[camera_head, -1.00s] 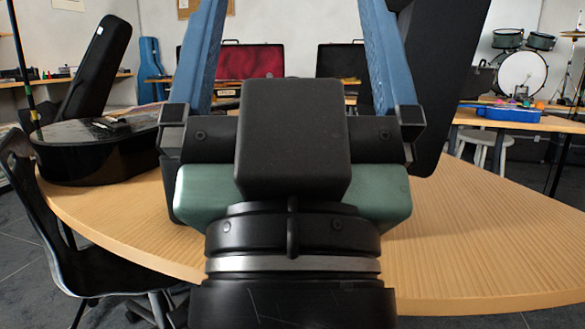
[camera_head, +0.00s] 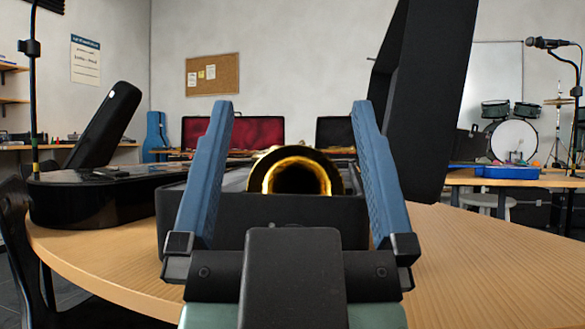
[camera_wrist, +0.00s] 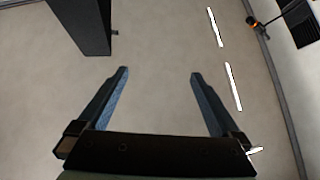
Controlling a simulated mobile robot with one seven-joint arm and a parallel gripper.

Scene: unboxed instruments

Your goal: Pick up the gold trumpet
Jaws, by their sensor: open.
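The gold trumpet (camera_head: 297,158) shows in the head view as a round gold bell facing me, at the front of an open black case (camera_head: 262,212) on the wooden table. The rest of the trumpet is hidden behind its bell. My gripper (camera_head: 288,110) is open, its two blue fingers wide apart and pointing up. In the picture the bell appears between the fingers, but nothing shows it being touched. The wrist view shows my gripper (camera_wrist: 160,75) open and empty, facing a pale surface with lights; the trumpet is not in that view.
The case's tall black lid (camera_head: 420,100) stands up at right and also seems to show in the wrist view (camera_wrist: 88,25). A black guitar case (camera_head: 90,200) lies at left. The wooden table (camera_head: 490,255) is clear at right. A microphone stand (camera_head: 577,100) stands far right.

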